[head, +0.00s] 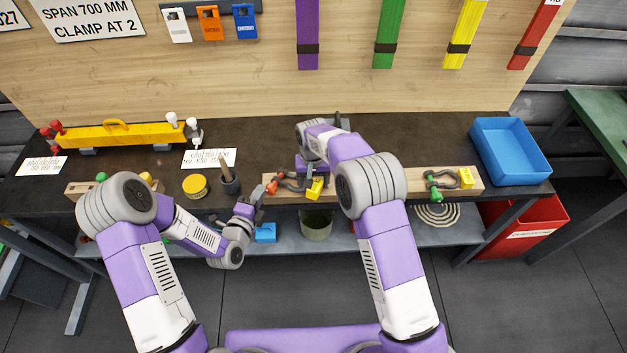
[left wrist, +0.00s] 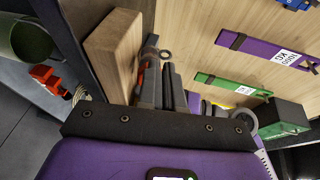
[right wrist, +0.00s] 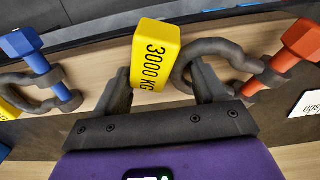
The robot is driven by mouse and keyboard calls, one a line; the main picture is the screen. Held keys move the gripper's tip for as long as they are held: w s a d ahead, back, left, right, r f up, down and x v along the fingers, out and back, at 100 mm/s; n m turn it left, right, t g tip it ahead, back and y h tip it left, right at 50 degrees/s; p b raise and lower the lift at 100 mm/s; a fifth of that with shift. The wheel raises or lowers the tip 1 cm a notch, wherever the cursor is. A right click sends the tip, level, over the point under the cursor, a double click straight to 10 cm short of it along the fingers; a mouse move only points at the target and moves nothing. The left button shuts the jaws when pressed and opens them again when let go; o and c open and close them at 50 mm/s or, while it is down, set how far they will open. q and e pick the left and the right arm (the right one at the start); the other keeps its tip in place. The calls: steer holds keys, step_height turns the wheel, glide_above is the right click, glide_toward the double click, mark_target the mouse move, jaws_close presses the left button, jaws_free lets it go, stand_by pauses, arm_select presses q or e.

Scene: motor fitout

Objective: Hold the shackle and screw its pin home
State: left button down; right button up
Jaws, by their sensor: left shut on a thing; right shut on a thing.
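The shackle (right wrist: 190,68) is a dark grey bow with an orange hex-headed pin (right wrist: 300,40) across its ears and a yellow 3000 KG block (right wrist: 155,55) at its bow. In the head view the shackle (head: 292,185) sits at the front wooden block. My right gripper (right wrist: 165,85) is shut on the shackle's bow end, with the yellow block between its fingers. My left gripper (head: 258,192) is just left of the orange pin head. In the left wrist view its fingers (left wrist: 163,80) are close together on something thin and dark, mostly hidden. The right wrist view shows no finger on the pin head.
A blue-pinned shackle (right wrist: 40,75) lies beside the held one. A green-pinned shackle (head: 437,184) is further right. A dark pot with a brown stick (head: 228,172) and a yellow tin (head: 195,186) stand left. A blue bin (head: 512,150) is at the right end.

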arm_select(q)
steer(key=shift+w+r, duration=0.15)
steer(key=shift+r, duration=0.1)
steer(key=v, duration=0.6)
steer(key=shift+a, duration=0.3)
steer(key=c, duration=1.8)
jaws_free()
